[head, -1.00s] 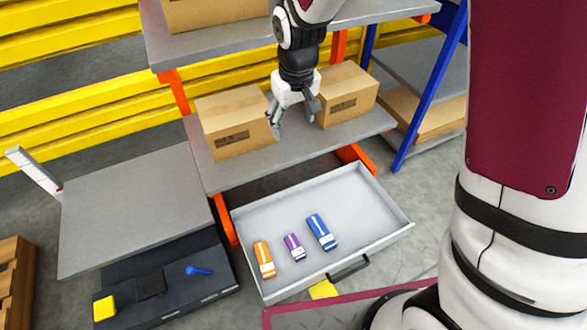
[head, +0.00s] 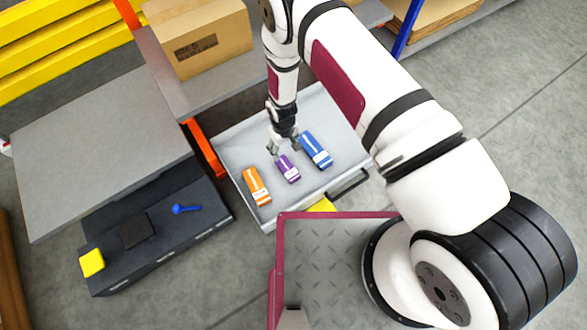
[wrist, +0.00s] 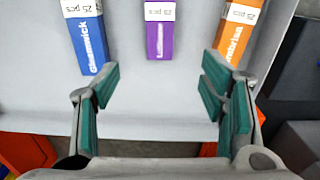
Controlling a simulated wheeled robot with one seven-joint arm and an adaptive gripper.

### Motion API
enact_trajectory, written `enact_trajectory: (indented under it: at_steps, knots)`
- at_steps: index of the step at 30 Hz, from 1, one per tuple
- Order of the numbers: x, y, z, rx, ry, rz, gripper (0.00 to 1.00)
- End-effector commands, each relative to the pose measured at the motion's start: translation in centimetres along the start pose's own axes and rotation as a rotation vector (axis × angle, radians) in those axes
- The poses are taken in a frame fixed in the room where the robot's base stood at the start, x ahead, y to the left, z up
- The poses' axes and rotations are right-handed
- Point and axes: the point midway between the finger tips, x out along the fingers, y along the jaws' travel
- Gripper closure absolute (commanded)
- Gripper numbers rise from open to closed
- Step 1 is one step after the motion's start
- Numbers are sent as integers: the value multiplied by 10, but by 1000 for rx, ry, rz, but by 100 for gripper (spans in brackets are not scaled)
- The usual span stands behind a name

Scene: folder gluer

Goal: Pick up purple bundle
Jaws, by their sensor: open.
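The purple bundle (head: 288,168) lies in the open drawer (head: 235,150), between the orange bundle (head: 256,186) and the blue bundle (head: 316,149). In the wrist view the purple bundle (wrist: 159,32) is at the top middle, with a white label. The blue bundle (wrist: 88,42) is at its left and the orange bundle (wrist: 236,34) at its right. My gripper (head: 284,148) is over the drawer, just behind the purple bundle. In the wrist view my gripper (wrist: 160,90) is open and empty, its teal-padded fingers wide apart. The purple bundle lies beyond the fingertips, in line with the gap.
A cardboard box (head: 205,40) stands on the shelf behind the drawer. A grey table (head: 100,145) and a dark bench (head: 150,255) with a blue tool (head: 186,209) and a yellow block (head: 92,263) are at the left. The drawer's walls surround the bundles.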

Motion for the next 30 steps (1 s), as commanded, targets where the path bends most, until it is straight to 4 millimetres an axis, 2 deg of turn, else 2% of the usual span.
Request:
enact_trajectory:
  at_steps: [1, 8, 16, 21, 26, 30]
  knots:
    - [12, -3, 4, -6, -4, -1, 35]
    - [40, -6, 9, -12, -7, -3, 35]
    - [91, -6, 9, -11, -8, -3, 35]
    - [106, -6, 9, -11, -7, -3, 35]
    - [112, -6, 8, -11, -6, -2, 35]
    - [128, -5, 9, -11, -8, -3, 35]
